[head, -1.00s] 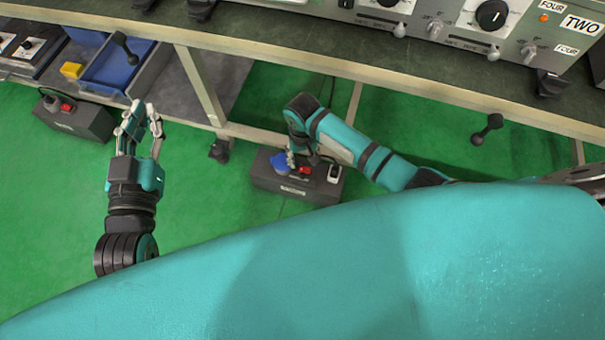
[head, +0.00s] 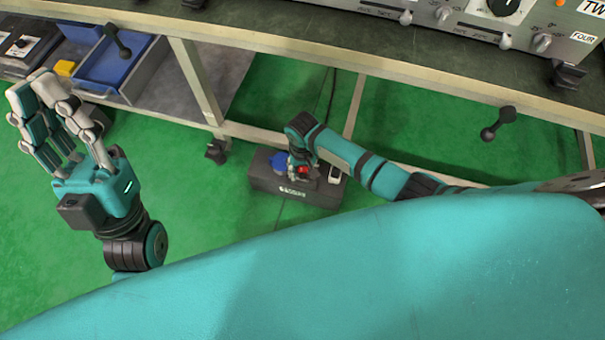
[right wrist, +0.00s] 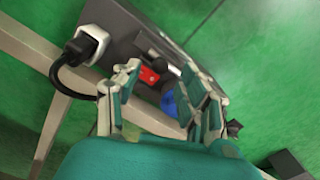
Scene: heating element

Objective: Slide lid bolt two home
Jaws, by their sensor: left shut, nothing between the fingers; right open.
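I cannot make out a lid bolt. My right gripper (head: 295,161) is low over the box, beside the blue lid. My left gripper (head: 30,88) is shut and empty, raised at the left.
The bench (head: 330,50) runs across the top with control panels (head: 460,20) on it. A black cable (right wrist: 65,75) runs from the plug.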

